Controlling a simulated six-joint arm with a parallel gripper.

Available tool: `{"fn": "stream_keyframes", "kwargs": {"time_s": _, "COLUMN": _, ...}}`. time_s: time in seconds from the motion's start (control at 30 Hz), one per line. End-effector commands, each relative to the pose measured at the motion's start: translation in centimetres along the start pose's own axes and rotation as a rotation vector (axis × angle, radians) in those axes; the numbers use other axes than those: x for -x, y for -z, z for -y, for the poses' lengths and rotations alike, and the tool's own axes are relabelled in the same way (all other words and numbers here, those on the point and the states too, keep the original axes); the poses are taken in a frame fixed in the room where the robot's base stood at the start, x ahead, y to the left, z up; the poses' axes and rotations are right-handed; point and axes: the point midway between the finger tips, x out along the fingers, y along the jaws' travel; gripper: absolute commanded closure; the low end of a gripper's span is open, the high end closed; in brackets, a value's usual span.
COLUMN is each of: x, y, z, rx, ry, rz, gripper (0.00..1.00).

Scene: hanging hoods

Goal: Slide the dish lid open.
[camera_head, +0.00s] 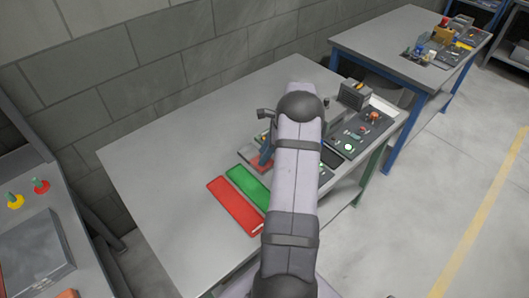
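I cannot make out a dish or a dish lid in this view. My pale arm with dark joints stands across the middle of the table (165,160) and covers part of the items there. I cannot make out my gripper or its fingers. A small blue and reddish item stands just left of my arm, partly hidden by it; I cannot tell what it is.
A red panel (236,206) and a green panel (247,186) lie left of my arm. Control panels (371,129) and a grey box (354,95) stand right of it. The table's left half is clear. A brick wall (130,60) runs behind.

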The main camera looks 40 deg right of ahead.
Motion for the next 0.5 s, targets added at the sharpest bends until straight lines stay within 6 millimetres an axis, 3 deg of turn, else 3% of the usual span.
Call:
{"fn": "stream_keyframes", "kwargs": {"time_s": 0.03, "x": 0.0, "y": 0.0, "z": 0.0, "rx": 0.0, "ry": 0.0, "rz": 0.0, "gripper": 0.73}}
{"fn": "stream_keyframes", "kwargs": {"time_s": 0.13, "x": 0.0, "y": 0.0, "z": 0.0, "rx": 0.0, "ry": 0.0, "rz": 0.0, "gripper": 0.97}}
{"fn": "stream_keyframes", "kwargs": {"time_s": 0.17, "x": 0.0, "y": 0.0, "z": 0.0, "rx": 0.0, "ry": 0.0, "rz": 0.0, "gripper": 1.0}}
{"fn": "stream_keyframes", "kwargs": {"time_s": 0.5, "x": -0.4, "y": -0.9, "z": 1.1, "rx": 0.004, "ry": 0.0, "rz": 0.0, "gripper": 1.0}}
